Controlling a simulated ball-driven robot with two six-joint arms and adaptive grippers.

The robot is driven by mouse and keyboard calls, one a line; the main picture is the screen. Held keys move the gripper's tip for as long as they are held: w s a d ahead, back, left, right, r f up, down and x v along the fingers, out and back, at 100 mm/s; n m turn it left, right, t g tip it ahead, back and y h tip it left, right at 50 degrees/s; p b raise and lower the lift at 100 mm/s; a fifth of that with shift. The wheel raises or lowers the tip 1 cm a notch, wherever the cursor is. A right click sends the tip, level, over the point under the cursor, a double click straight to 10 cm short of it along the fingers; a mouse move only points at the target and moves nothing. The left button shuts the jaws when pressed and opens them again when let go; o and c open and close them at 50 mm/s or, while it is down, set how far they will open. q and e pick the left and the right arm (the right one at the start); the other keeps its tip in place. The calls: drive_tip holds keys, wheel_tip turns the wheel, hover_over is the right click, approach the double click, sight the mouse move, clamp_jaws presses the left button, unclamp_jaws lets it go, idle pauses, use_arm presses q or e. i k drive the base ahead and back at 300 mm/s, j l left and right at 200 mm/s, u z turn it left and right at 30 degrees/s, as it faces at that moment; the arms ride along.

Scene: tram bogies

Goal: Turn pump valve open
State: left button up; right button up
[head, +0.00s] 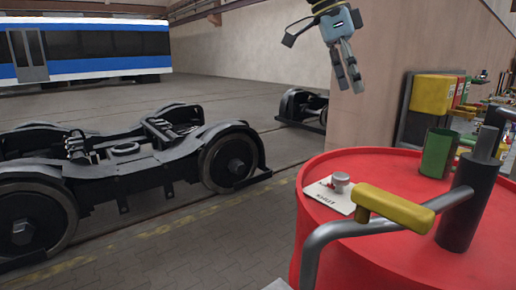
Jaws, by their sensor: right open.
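A hand pump stands on a red drum (345,240), with a black upright body (457,215) and a bent grey pipe (330,236) that reaches left and down over the drum's edge. A yellow lever (397,208), which looks like the pump valve, lies across the pipe, pointing toward the right. My right gripper (349,88) hangs at the top of the view, fingers pointing down, open and empty. It is well above the lever and apart from it. My left gripper is not in view.
A green cup (439,153) and a white card (329,197) with a small grey and red object (340,182) are on the drum top. A tram bogie (130,167) stands at left, with open floor in front. A wall corner (385,75) rises behind the drum.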

sight(369, 199)
drive_tip(key=k, duration=1.5)
